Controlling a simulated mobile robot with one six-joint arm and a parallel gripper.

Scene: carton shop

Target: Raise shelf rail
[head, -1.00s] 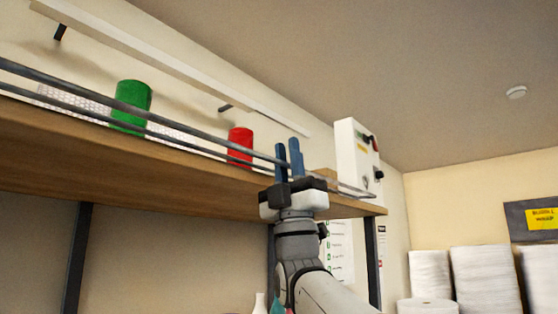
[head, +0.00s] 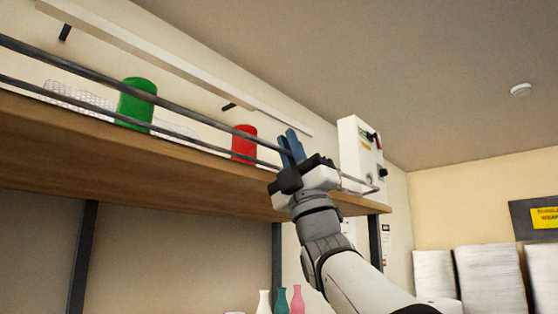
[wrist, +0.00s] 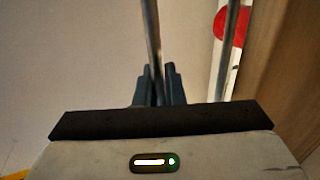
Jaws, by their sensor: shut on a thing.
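The shelf rail is a grey bar (head: 180,108) along the front of the wooden shelf, above a second, lower bar (head: 60,97). In the head view my gripper (head: 290,148) is at the right part of the upper bar, with its blue fingers tilted to the left. In the wrist view one bar (wrist: 152,35) runs down between the fingers of my gripper (wrist: 157,86), which are shut on it. The other bar (wrist: 230,50) passes apart from the fingers, to the right. The exact contact is partly hidden by the gripper body.
A green can (head: 136,103) and a red can (head: 244,144) stand on the wooden shelf (head: 110,150) behind the bars. A white control box (head: 358,155) is right of my gripper. Bottles (head: 281,300) stand below the shelf. A long white strip (head: 160,62) is on the wall above.

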